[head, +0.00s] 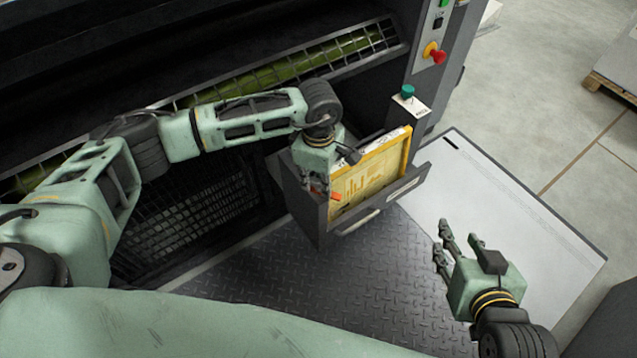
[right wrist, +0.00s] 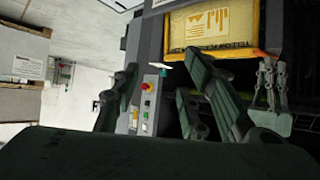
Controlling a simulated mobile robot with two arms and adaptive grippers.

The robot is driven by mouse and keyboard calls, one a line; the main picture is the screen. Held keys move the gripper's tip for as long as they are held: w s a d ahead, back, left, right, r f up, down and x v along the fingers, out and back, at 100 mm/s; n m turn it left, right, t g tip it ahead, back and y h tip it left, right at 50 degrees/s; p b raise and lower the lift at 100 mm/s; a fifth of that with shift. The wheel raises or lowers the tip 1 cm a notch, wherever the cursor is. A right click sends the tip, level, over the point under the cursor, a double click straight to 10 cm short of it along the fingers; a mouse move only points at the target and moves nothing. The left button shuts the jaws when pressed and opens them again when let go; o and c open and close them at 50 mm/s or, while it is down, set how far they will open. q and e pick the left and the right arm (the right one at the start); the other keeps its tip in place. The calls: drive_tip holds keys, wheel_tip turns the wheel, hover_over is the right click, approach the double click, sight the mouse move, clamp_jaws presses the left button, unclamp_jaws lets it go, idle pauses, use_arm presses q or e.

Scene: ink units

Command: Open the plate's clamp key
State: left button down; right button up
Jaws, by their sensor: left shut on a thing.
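The yellow printed plate (head: 372,172) stands upright in a dark open holder (head: 308,212) on the front of the machine. The plate also shows at the top of the right wrist view (right wrist: 213,30). A small orange-red clamp key (head: 335,196) is at the plate's left edge, partly covered by my gripper. My left gripper (head: 319,190) is shut on the clamp key, with its fingers pointing down by the holder's left side. It also shows in the right wrist view (right wrist: 270,82). My right gripper (head: 448,240) is open and empty, over the pale panel on the right.
A green knob (head: 407,91) and a red stop button (head: 438,56) are on the machine's post, behind and right of the plate. A pale flat panel (head: 500,215) lies at the right. Dark tread-plate floor (head: 290,300) lies below the holder.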

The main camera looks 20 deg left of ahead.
use_arm(q)
drive_tip(key=m+b, duration=0.1)
drive_tip(key=m, duration=0.1)
drive_tip(key=shift+m, duration=0.4)
drive_tip(key=m+b, duration=0.1)
drive_tip(key=m, duration=0.2)
drive_tip(key=shift+b, duration=0.35)
drive_tip(key=shift+m, duration=0.4)
use_arm(e)
drive_tip(key=w+a+r+t+y, duration=0.1)
drive_tip(key=w+r+t, duration=0.1)
drive_tip(key=r+t, duration=0.2)
drive_tip(key=w+a+r+t+y, duration=0.1)
drive_tip(key=r+t, duration=0.3)
drive_tip(key=r, duration=0.7)
drive_tip(key=shift+w+a+t+y, duration=0.3)
drive_tip(key=shift+w+a+y, duration=0.1)
drive_tip(key=shift+w+a, duration=0.25)
use_arm(q)
drive_tip(key=c, duration=1.7)
unclamp_jaws()
use_arm(e)
drive_tip(key=shift+d, duration=0.1)
use_arm(q)
drive_tip(key=shift+r, duration=0.1)
